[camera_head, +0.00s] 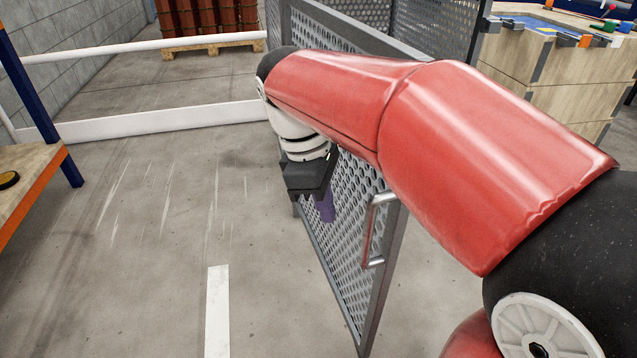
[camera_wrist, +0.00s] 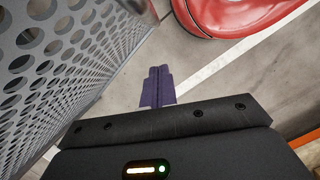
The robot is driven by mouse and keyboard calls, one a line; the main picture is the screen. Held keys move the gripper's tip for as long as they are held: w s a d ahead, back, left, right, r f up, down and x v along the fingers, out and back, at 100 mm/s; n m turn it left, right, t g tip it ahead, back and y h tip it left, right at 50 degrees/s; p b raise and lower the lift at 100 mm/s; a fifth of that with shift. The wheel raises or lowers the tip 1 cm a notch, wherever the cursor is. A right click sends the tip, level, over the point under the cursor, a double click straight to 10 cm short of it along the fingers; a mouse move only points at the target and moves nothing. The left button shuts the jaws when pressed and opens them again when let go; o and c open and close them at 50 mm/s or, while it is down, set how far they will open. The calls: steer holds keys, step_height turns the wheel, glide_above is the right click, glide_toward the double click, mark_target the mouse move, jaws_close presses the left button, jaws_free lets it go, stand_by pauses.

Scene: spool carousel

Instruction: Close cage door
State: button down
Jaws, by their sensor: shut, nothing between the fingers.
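The cage door (camera_head: 345,255) is a grey frame with perforated metal mesh, standing ajar and reaching toward the camera in the head view. A metal bar handle (camera_head: 372,230) is fixed near its near edge. In the wrist view the door mesh (camera_wrist: 60,70) fills the left side. My gripper (camera_head: 326,208) is beside the left face of the door, close to the mesh, farther back than the handle. Its purple fingers (camera_wrist: 158,86) are together with nothing between them. I cannot tell whether they touch the mesh. My red arm hides the upper part of the door.
Cage mesh panels (camera_head: 430,25) stand behind the door. A wooden workbench (camera_head: 555,65) is at the back right. A white rail (camera_head: 150,125) crosses the floor behind. A shelf (camera_head: 30,180) with blue posts is at left. The floor left of the door is clear.

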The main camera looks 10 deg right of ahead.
steer(key=shift+s+d+f, duration=0.15)
steer(key=shift+s+d, duration=0.15)
steer(key=shift+d, duration=0.35)
steer(key=shift+s+d+f, duration=0.1)
steer(key=shift+s+d, duration=0.25)
steer(key=shift+d, duration=0.25)
steer(key=shift+s+d+f, duration=0.15)
steer(key=shift+s+d, duration=0.15)
steer(key=shift+d, duration=0.35)
steer(key=shift+d, duration=0.1)
